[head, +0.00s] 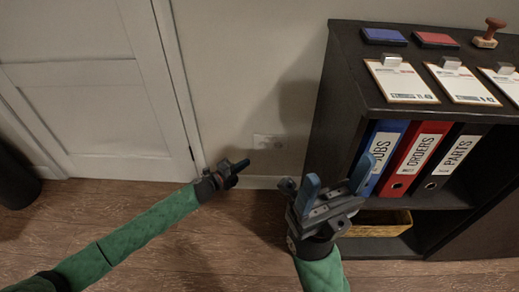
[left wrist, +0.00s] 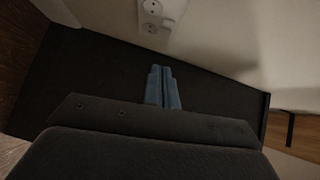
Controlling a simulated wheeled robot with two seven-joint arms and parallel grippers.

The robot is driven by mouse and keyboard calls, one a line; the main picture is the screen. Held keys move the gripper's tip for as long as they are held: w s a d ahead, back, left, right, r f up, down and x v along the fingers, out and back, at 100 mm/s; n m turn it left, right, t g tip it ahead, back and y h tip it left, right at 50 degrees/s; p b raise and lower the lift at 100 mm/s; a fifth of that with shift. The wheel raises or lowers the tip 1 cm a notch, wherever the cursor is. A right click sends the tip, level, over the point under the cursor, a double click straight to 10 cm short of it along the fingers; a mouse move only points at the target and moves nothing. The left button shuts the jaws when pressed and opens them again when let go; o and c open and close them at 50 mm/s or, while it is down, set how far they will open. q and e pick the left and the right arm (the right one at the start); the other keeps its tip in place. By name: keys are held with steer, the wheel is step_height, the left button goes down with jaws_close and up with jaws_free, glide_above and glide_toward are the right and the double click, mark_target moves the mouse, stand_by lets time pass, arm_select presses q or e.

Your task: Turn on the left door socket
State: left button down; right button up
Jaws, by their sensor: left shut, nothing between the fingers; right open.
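A white wall socket (head: 268,141) sits low on the wall, to the right of the white door (head: 95,85). In the left wrist view the socket (left wrist: 158,14) shows at the top edge, with round outlets and a small white part on its right side; its top is cut off. My left gripper (head: 243,163) is shut and empty, a little left of and below the socket in the head view. Its blue fingertips (left wrist: 163,70) point toward the socket and appear apart from it. My right gripper (head: 338,176) is open and empty in front of the shelf. Whether the socket is on is too small to tell.
A dark shelf (head: 345,50) on the right holds blue, red and black binders (head: 447,160), clipboards (head: 400,82), ink pads (head: 384,36), a stamp (head: 489,33) and a basket (head: 375,222). Wooden floor (head: 190,245) is clear below.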

mark_target(267, 140)
arm_select(q)
steer(key=shift+w+a+b+x, duration=0.35)
steer(key=shift+b+x, duration=0.25)
steer(key=shift+x, duration=1.55)
steer(key=shift+w+a+b+x, duration=0.3)
steer(key=shift+b+x, duration=0.3)
steer(key=shift+x, duration=1.55)
steer(key=shift+w+a+b+x, duration=0.35)
steer(key=shift+b+x, duration=0.25)
steer(key=shift+x, duration=1.55)
steer(key=shift+f, duration=0.1)
